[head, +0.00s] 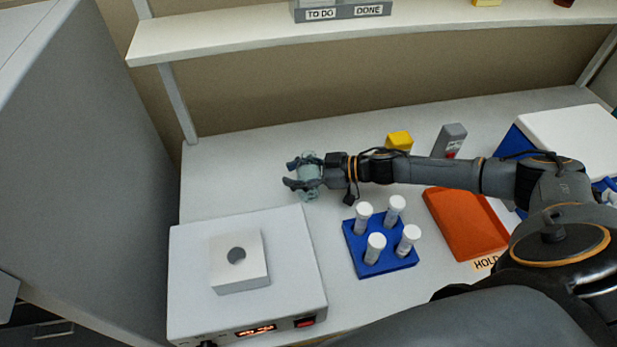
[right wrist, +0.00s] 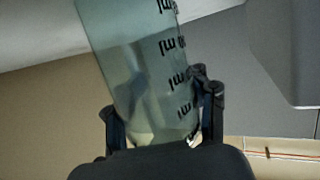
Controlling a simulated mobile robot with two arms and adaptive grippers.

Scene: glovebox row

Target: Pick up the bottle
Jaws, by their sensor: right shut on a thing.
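The bottle (head: 309,160) is a translucent grey-green vessel behind the white device in the head view. In the right wrist view the bottle (right wrist: 140,70) fills the middle, with dark volume marks down its side. My right gripper (head: 303,175) reaches in from the right and is shut on the bottle, with fingers on both sides of it. The right gripper's fingers (right wrist: 162,115) also show at the lower part of the wrist view. I cannot tell whether the bottle touches the table. My left gripper is not in view.
A white device (head: 190,270) with a block on top stands front left. A blue rack (head: 387,262) with several white-capped tubes is below my right arm. An orange tray (head: 462,225) lies to the right. A shelf (head: 230,35) runs along the back.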

